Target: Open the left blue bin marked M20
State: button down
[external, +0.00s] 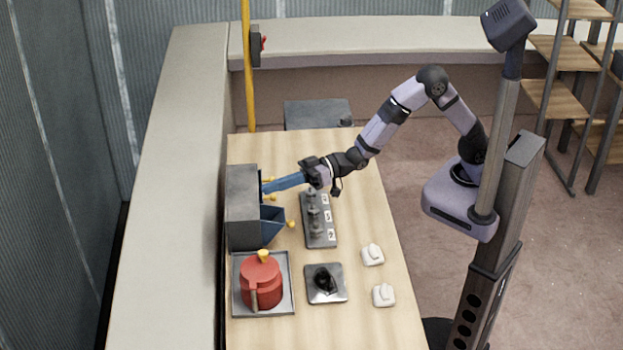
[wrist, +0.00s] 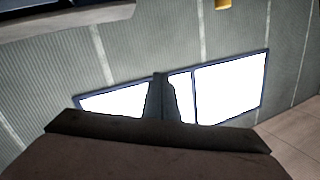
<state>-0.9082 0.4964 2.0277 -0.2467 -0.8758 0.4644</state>
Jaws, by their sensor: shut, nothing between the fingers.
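A grey bin cabinet (external: 242,208) stands at the left edge of the wooden table, its front facing right. One blue bin (external: 270,224) at its near end is tilted out, with a yellow knob (external: 291,224) on its front edge. More yellow knobs (external: 271,197) show on the cabinet front farther back. No M20 marking is readable. My gripper (external: 267,188) is shut and empty, its blue fingers reaching to the cabinet front just behind the tilted bin. Whether they touch it I cannot tell. In the wrist view, dark shut fingers (wrist: 160,100) point at a wall with bright windows.
A red pot (external: 261,283) sits on a tray below the cabinet. A grey rack (external: 318,220) with labels, a plate with a black knob (external: 325,282) and two white switches (external: 372,255) are on the table. A yellow pole (external: 248,90) rises behind.

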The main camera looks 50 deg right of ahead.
jog(key=w+a+r+h, duration=0.1)
jog(key=w+a+r, duration=0.3)
jog(key=r, duration=0.1)
jog(key=g+h, duration=0.5)
jog(key=h, duration=0.6)
send_over(284, 216)
notch_tip(284, 216, down, 5)
jog(key=shift+d+f+p, duration=0.15)
jog(key=shift+f+p, duration=0.05)
jog(key=shift+p, duration=0.2)
jog(key=shift+f, duration=0.1)
jog(key=p+x, duration=0.1)
jog(key=x, duration=0.2)
jog(key=d+p+x, duration=0.1)
jog(key=p+x, duration=0.1)
jog(key=x, duration=0.1)
jog(key=s+p+x, duration=0.1)
jog(key=x, duration=0.3)
jog(key=shift+s+d+f+p, duration=0.1)
jog(key=shift+d+f+p, duration=0.25)
jog(key=shift+f, duration=0.15)
jog(key=shift+s+d+f, duration=0.4)
jog(key=shift+s+f, duration=0.05)
jog(key=shift+f, duration=0.1)
